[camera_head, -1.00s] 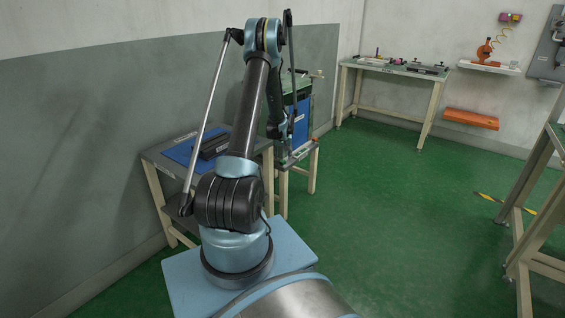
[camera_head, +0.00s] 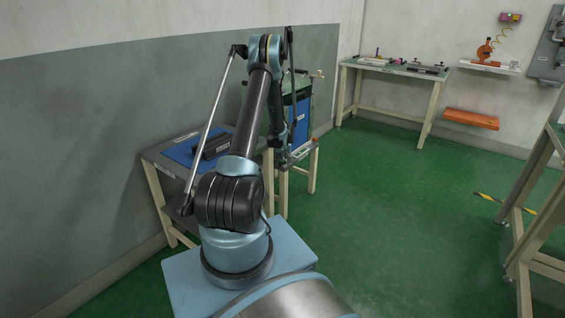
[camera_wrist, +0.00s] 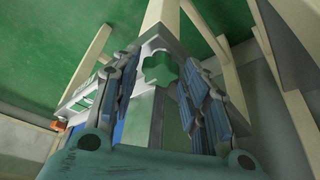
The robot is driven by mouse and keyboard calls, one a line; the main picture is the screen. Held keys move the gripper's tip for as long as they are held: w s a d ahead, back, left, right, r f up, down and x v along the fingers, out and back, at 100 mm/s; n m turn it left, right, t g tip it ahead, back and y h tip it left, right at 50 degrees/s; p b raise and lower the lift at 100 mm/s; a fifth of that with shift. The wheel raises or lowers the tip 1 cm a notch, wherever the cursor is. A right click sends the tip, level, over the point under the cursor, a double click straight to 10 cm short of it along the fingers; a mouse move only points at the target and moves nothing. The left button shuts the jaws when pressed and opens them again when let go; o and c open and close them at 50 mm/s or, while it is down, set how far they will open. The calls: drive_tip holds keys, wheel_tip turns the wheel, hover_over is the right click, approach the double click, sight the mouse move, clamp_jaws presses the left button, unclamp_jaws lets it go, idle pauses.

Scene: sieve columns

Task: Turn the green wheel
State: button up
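The green wheel (camera_wrist: 163,68) is a small lobed knob on a pale grey panel, seen in the upper middle of the wrist view. My gripper (camera_wrist: 158,62) is open, with one blue-padded finger to the left of the wheel and one to the right. The wheel shows in the gap between the fingers, with space visible on both sides. I cannot tell whether the fingertips reach as deep as the wheel. In the head view my arm hides the wheel and most of my gripper at the far workbench.
A small table (camera_head: 158,160) with a blue mat (camera_head: 180,152) and black block stands left of my arm. A blue-panelled unit (camera_head: 300,118) stands behind my forearm. A back bench (camera_head: 350,64) and a right-hand bench (camera_head: 540,150) are farther off.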

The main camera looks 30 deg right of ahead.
drive_tip(key=c, duration=0.5)
drive_tip(key=shift+m, duration=0.3)
drive_tip(key=shift+w+a+m+g+h, duration=0.1)
drive_tip(key=shift+m+g+h, duration=0.35)
drive_tip(key=shift+m, duration=0.95)
drive_tip(key=o, duration=1)
drive_tip(key=shift+o, duration=0.2)
drive_tip(key=shift+r, duration=0.1)
